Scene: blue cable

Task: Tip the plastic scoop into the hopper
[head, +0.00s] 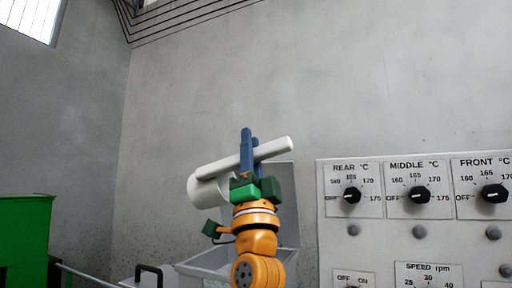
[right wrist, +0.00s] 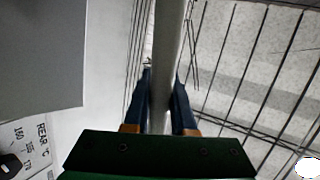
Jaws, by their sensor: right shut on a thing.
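The white plastic scoop (head: 207,190) is in the air in the head view, its cup to the left and its long handle slanting up to the right. My right gripper (head: 249,150), with blue fingers, is shut on the handle. In the right wrist view the handle (right wrist: 168,50) runs between the fingers (right wrist: 164,105). The grey metal hopper (head: 288,205) is below and behind the scoop, partly hidden by my right arm. The cup looks tilted, but its contents are hidden. My left gripper is not in view.
A control panel (head: 387,230) with several black knobs stands on the right. A green box (head: 25,240) is at the left edge. A black handle (head: 148,271) is at the bottom, left of the hopper. The wall area above is clear.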

